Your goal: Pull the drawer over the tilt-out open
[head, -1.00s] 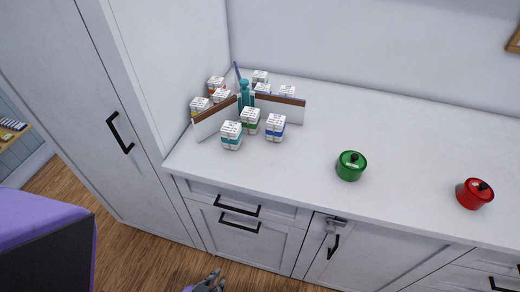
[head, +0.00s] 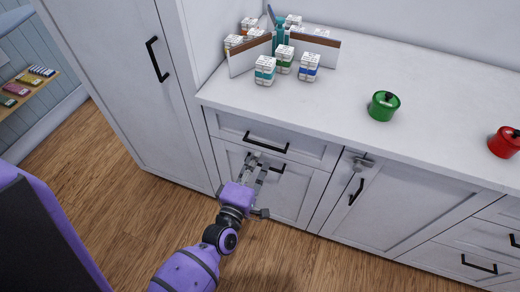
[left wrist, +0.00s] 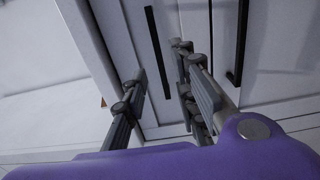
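The drawer (head: 300,149) is the upper white front with a black bar handle (head: 266,143), and it looks closed. The tilt-out (head: 290,196) is the larger front below, also closed, with its own black handle (head: 281,170) partly hidden by my gripper. My left gripper (head: 258,161) is open and empty in front of these fronts. In the left wrist view its fingers (left wrist: 160,72) stand on either side of one black bar, which looks like the drawer handle (left wrist: 154,40). Contact cannot be told. The other bar (left wrist: 240,40) lies to the right, outside the fingers. My right gripper is out of view.
The white countertop (head: 350,76) holds several small boxes, a green pot (head: 383,106) and a red pot (head: 505,142). A tall cabinet (head: 120,70) stands left. A latched cabinet door (head: 400,205) is right of the tilt-out. The wooden floor in front is clear.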

